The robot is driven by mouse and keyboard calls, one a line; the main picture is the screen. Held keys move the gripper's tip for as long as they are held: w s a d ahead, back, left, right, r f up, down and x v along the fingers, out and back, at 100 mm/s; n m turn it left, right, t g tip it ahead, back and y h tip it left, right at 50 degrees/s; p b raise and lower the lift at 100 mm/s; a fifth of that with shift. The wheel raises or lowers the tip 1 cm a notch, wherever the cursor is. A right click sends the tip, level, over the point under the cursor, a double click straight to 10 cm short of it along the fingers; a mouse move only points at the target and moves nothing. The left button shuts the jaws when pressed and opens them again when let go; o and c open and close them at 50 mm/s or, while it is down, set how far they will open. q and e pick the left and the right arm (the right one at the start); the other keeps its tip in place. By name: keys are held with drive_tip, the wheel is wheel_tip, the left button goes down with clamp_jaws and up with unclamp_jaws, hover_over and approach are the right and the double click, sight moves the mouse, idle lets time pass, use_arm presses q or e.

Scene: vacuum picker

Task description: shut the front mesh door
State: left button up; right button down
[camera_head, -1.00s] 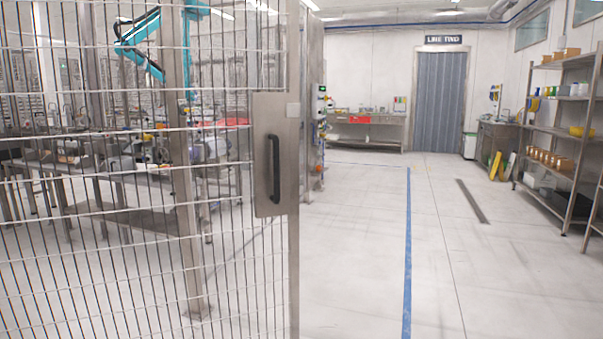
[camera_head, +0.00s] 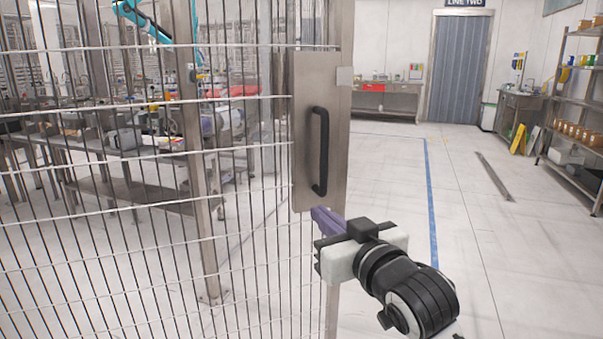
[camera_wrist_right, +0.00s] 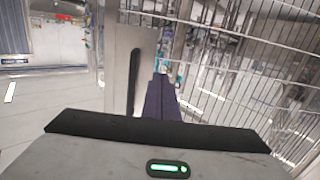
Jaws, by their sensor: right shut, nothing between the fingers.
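The mesh door (camera_head: 150,210) fills the left half of the head view, a wire grid in a steel frame. Its steel plate (camera_head: 305,85) carries a black upright pull handle (camera_head: 320,150) near the door's right edge. My right gripper (camera_head: 322,216) is just below the plate and handle in the head view, with purple fingers shut and empty. In the right wrist view the fingers (camera_wrist_right: 160,98) point towards the door, beside the handle (camera_wrist_right: 133,82) and the plate (camera_wrist_right: 117,60). I cannot tell whether they touch the door. My left gripper is not in view.
Behind the mesh stand a steel workbench (camera_head: 150,195) and a teal robot arm (camera_head: 140,18). To the right is open floor with a blue line (camera_head: 431,200). A shelf rack (camera_head: 578,110) stands at the far right.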

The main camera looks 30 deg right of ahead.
sight(296, 167)
drive_tip(key=shift+m+h, duration=0.3)
drive_tip(key=shift+h, duration=0.1)
drive_tip(key=w+d+r, duration=0.1)
drive_tip(key=w, duration=0.3)
drive_tip(key=w+d+r, duration=0.1)
drive_tip(key=w, duration=0.4)
drive_tip(key=w+d+r+b, duration=0.1)
drive_tip(key=w, duration=0.3)
drive_tip(key=shift+w+r, duration=0.25)
drive_tip(key=shift+r, duration=0.1)
